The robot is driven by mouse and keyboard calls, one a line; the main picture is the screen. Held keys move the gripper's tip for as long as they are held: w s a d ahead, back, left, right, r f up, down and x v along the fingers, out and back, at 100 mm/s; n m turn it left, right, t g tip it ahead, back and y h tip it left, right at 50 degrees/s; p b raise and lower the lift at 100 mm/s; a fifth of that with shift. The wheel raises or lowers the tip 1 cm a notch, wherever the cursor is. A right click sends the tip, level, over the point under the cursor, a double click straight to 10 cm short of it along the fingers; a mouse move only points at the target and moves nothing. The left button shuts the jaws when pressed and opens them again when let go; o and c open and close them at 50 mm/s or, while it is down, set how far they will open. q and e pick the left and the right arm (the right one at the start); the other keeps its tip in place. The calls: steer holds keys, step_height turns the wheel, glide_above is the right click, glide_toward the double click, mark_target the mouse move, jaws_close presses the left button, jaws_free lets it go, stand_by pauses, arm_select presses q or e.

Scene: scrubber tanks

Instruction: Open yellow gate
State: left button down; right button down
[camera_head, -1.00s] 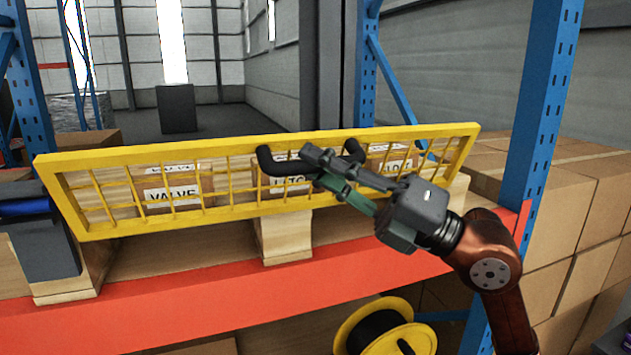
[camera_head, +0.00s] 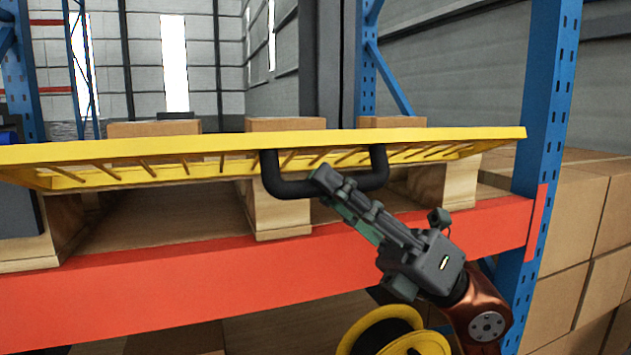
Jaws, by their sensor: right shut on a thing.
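The yellow gate (camera_head: 210,141) spans the front of the rack shelf. It is tilted far over, nearly flat, so its mesh shows edge-on from slightly below. Its black U-shaped handle (camera_head: 292,188) hangs from the front rail toward me. My right gripper (camera_head: 330,182) comes in from the lower right and is shut on the black handle at its lower bar. The fingers cover part of the handle. My left gripper is not in view.
An orange shelf beam (camera_head: 200,285) runs below the gate, with a wooden pallet (camera_head: 277,215) on the shelf. A blue rack post (camera_head: 550,120) and stacked cardboard boxes (camera_head: 580,210) stand at the right. A yellow reel (camera_head: 375,325) sits below the beam.

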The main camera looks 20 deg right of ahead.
steer(key=shift+f, duration=0.4)
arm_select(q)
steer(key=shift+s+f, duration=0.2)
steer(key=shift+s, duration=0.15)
arm_select(e)
steer(key=shift+f, duration=0.1)
steer(key=c, duration=1.9)
jaws_free()
steer(key=shift+w, duration=0.1)
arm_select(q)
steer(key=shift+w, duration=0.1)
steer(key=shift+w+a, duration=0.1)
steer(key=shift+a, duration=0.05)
arm_select(e)
steer(key=shift+d, duration=0.1)
steer(key=v, duration=1.2)
